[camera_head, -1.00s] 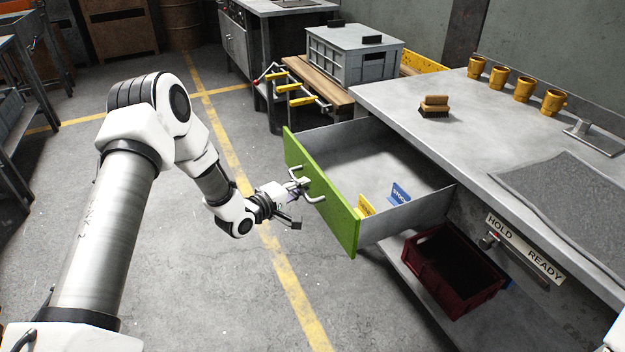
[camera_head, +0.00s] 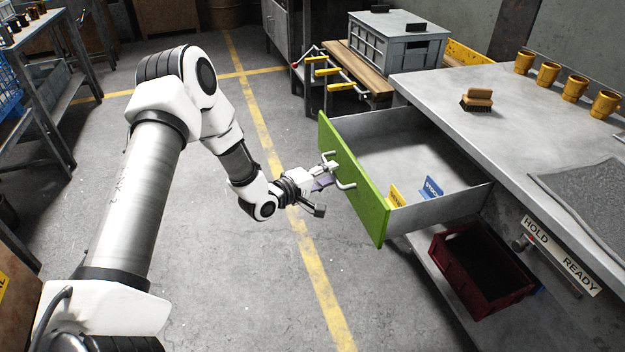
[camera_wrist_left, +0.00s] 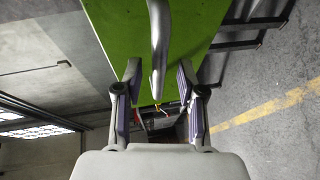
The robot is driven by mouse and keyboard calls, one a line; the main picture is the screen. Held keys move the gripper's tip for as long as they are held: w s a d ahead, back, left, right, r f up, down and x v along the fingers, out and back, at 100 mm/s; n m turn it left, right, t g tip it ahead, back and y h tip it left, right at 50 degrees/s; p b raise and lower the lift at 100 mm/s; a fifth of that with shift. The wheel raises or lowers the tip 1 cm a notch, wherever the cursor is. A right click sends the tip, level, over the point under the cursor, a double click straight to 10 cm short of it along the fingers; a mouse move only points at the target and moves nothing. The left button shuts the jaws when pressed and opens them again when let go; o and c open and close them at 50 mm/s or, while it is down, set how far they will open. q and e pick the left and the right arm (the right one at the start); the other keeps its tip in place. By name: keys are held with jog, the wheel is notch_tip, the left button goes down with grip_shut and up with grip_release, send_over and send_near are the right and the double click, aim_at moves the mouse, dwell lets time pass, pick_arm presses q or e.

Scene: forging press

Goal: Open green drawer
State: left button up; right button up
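The green drawer (camera_head: 352,182) stands pulled well out of the grey workbench, and its inside shows. Its metal bar handle (camera_head: 345,186) is on the green front. In the left wrist view the handle (camera_wrist_left: 159,45) comes down between my two fingers, with a gap on each side. My left gripper (camera_head: 322,192) is open at the drawer front; it also shows in the left wrist view (camera_wrist_left: 158,105). My right gripper is out of view.
The workbench top (camera_head: 470,75) holds a brush (camera_head: 477,98) and several yellow mugs (camera_head: 574,88). A dark red crate (camera_head: 480,272) sits on the shelf below. A grey box (camera_head: 400,42) stands behind the drawer. The floor before the drawer is clear.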

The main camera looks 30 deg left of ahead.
pick_arm(q)
jog(key=v, duration=1)
jog(key=shift+s+f, duration=0.1)
